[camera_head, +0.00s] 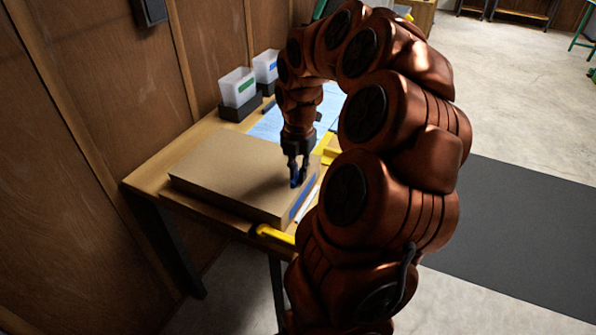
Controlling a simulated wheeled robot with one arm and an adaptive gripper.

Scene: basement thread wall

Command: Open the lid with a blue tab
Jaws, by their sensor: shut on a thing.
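A flat tan box (215,170) lies near the front of the wooden table, its top level and closed. A blue strip (304,196) runs along its right side. My gripper (297,178) points down at the right part of the box. Its fingers are shut on a small blue piece at the box's right edge, which looks like the blue tab. The fingers and the arm hide part of the tab, so its exact shape cannot be told.
Two white bins, one with a green label (238,90) and one with a blue label (265,66), stand behind the box near the wooden wall. A yellow object (275,235) lies at the table's front edge. Blue-white sheets (268,124) lie behind the box. Floor at right is clear.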

